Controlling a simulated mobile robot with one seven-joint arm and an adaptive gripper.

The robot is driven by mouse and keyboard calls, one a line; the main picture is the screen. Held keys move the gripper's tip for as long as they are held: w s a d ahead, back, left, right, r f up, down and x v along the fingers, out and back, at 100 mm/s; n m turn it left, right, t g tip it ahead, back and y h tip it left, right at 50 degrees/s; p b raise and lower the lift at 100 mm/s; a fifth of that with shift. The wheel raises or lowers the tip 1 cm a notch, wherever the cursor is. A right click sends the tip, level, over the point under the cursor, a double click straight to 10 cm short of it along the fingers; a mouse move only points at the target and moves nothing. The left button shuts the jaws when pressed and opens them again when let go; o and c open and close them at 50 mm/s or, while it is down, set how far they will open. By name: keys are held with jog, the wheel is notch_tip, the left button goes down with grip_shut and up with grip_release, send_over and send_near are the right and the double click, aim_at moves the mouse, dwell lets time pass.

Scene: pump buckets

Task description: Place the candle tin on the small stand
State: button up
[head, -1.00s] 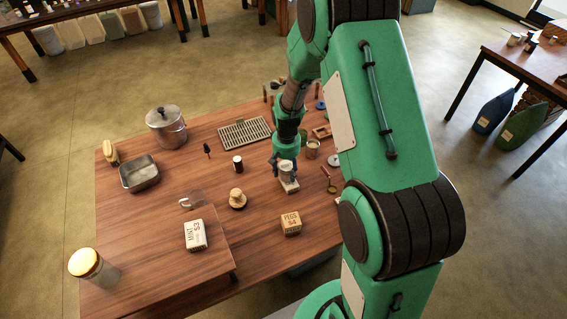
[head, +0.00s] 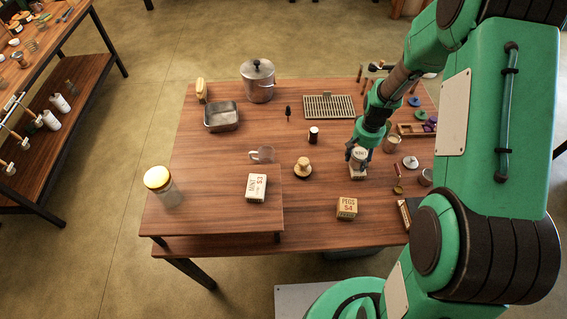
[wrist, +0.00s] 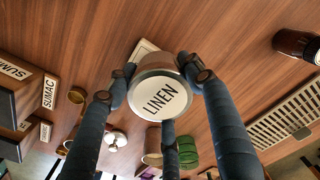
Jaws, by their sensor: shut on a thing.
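The candle tin (head: 360,154) is a small pale cylinder. Its round white top reads LINEN in the wrist view (wrist: 160,98). My gripper (head: 358,149) is shut on the tin, with its dark fingers around the tin's side. A small pale square stand (head: 358,173) is directly below the tin on the wooden table. Its edge shows behind the tin in the wrist view (wrist: 143,48). The tin hides most of the stand's top. I cannot tell whether the tin touches it.
A metal jar (head: 391,145) and a grey disc (head: 410,162) are to the right. A brush (head: 398,184) is nearby. A round wooden item (head: 303,168) and dark jar (head: 314,135) are left. A PEGS box (head: 347,208) is in front. Bare table lies between them.

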aim_at(359, 154)
notch_tip(359, 154, up, 21)
jog(key=s+a+n+p, duration=0.25)
jog(key=s+a, duration=0.25)
jog(key=a, duration=0.7)
jog(key=s+a+n+p, duration=0.1)
jog(key=s+a+n, duration=0.25)
jog(key=a, duration=0.85)
jog(key=s+a+n+p, duration=0.2)
jog(key=s+a, duration=0.5)
jog(key=s, duration=0.3)
jog(key=s+a+n+p, duration=0.2)
jog(key=s+a, duration=0.5)
jog(key=s, duration=0.3)
jog(key=shift+w+a+f, duration=0.1)
jog(key=shift+w+f, duration=0.05)
jog(key=shift+f, duration=1.3)
jog(key=shift+w+f, duration=0.15)
jog(key=shift+f, duration=1.25)
